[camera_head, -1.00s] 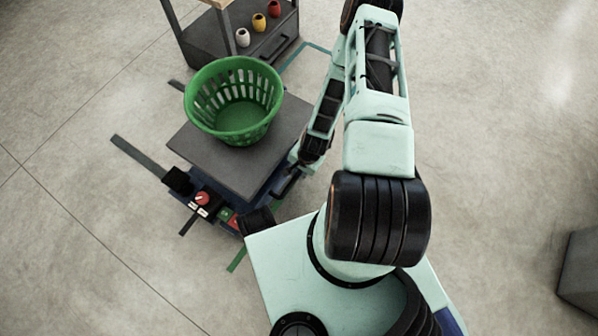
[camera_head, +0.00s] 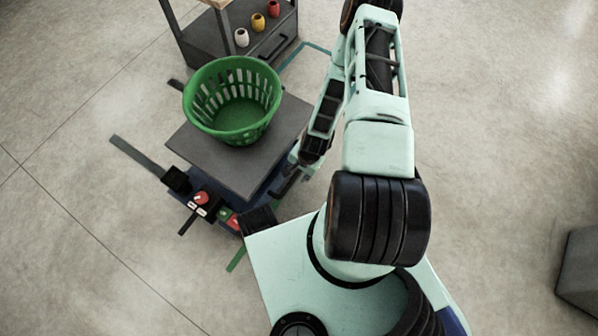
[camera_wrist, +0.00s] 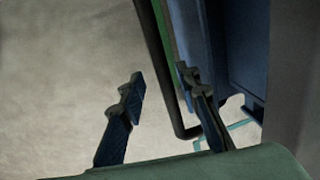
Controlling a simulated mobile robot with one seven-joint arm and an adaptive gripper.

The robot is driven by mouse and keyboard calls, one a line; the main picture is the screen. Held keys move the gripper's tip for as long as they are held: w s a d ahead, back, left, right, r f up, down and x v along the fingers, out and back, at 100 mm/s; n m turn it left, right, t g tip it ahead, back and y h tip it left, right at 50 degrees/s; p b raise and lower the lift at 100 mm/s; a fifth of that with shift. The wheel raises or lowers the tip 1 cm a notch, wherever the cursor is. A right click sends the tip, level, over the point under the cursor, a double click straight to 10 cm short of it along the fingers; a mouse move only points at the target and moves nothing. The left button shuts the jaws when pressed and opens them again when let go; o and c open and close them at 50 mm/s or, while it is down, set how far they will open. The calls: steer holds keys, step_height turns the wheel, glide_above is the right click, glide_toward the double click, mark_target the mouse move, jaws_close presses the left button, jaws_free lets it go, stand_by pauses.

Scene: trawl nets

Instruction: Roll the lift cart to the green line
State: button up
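The lift cart has a dark grey platform (camera_head: 225,168) over a blue base, with a green basket (camera_head: 233,100) on top. Its control box has a red knob (camera_head: 201,197) at the near left end. A green line (camera_head: 237,258) on the floor shows in part at the cart's near end; the cart and my body hide the rest. My gripper (camera_head: 290,172) is low at the cart's right side. In the wrist view my gripper (camera_wrist: 160,92) has its fingers apart, and a dark bar (camera_wrist: 164,70) of the cart runs between them, closer to the right finger.
A dark shelf cart (camera_head: 240,45) with white, yellow and red pots stands behind the lift cart. A teal floor outline (camera_head: 305,55) lies near it. A dark strip (camera_head: 140,157) lies left of the cart. A grey block (camera_head: 580,275) is at far right. Floor at left is clear.

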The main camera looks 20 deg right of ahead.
step_height(320, 180, up, 10)
stand_by(0.6)
stand_by(0.4)
